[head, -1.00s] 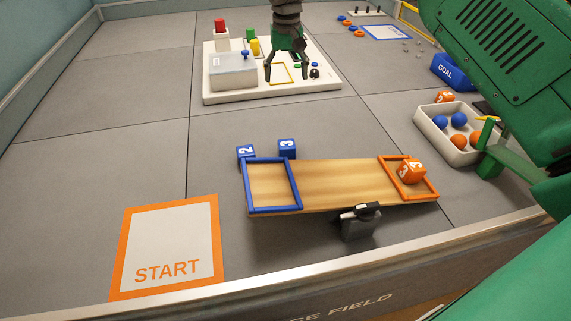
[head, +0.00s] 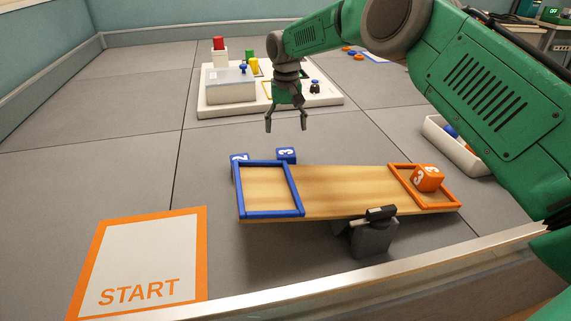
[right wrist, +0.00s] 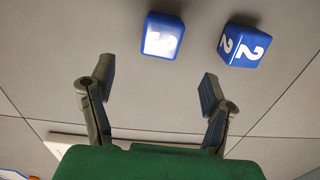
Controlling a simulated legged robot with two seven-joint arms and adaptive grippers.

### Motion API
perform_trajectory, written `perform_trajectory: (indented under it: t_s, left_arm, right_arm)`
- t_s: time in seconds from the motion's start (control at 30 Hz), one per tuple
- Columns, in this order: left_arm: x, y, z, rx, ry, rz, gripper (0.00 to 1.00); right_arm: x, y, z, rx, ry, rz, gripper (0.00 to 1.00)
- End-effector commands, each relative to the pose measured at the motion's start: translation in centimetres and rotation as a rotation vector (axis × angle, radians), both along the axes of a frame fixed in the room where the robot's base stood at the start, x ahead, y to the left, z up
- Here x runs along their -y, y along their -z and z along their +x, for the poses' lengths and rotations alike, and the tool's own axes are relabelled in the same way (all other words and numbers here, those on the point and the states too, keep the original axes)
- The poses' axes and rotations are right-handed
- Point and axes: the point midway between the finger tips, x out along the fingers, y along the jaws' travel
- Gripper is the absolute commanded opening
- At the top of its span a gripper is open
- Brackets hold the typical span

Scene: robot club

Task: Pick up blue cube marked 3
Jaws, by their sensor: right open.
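The blue cube marked 3 (head: 287,155) sits on the grey floor just behind the blue-framed end of the seesaw board. It also shows in the right wrist view (right wrist: 162,36), ahead of the fingertips, its mark washed out by glare. A blue cube marked 2 (head: 238,163) stands to its left, partly hidden by the blue frame; in the right wrist view it is right of the 3 cube (right wrist: 243,46). My right gripper (head: 285,129) is open and empty, pointing down above and behind the 3 cube, apart from it. My left gripper is not in view.
The wooden seesaw (head: 345,186) carries an orange cube marked 3 (head: 428,178) at its right end. A START mat (head: 140,262) lies front left. A white board with a grey box and pegs (head: 208,110) stands behind. A white tray (head: 449,143) is at right, partly behind my arm.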

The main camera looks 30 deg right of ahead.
Motion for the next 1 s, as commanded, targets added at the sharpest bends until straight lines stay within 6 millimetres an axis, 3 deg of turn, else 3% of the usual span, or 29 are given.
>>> perform_trajectory:
  t_s: [0.03, 0.23, 0.47, 0.77, 1.0]
  left_arm:
    - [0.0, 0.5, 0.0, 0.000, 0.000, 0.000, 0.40]
    - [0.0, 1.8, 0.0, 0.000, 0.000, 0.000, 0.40]
    - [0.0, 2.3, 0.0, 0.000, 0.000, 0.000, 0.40]
    - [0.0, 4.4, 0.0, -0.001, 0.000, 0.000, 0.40]
    - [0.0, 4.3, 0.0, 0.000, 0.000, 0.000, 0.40]
  right_arm:
    - [0.0, 1.4, -0.1, -0.005, 0.000, 0.001, 0.72]
    - [0.0, 5.4, -0.1, -0.004, -0.001, 0.000, 0.72]
    - [-0.1, 7.0, -0.2, -0.002, -0.001, 0.000, 0.72]
    - [-0.3, 11.3, -0.7, -0.003, 0.000, 0.000, 0.72]
    - [-0.3, 11.5, -0.6, -0.001, 0.000, 0.000, 0.72]
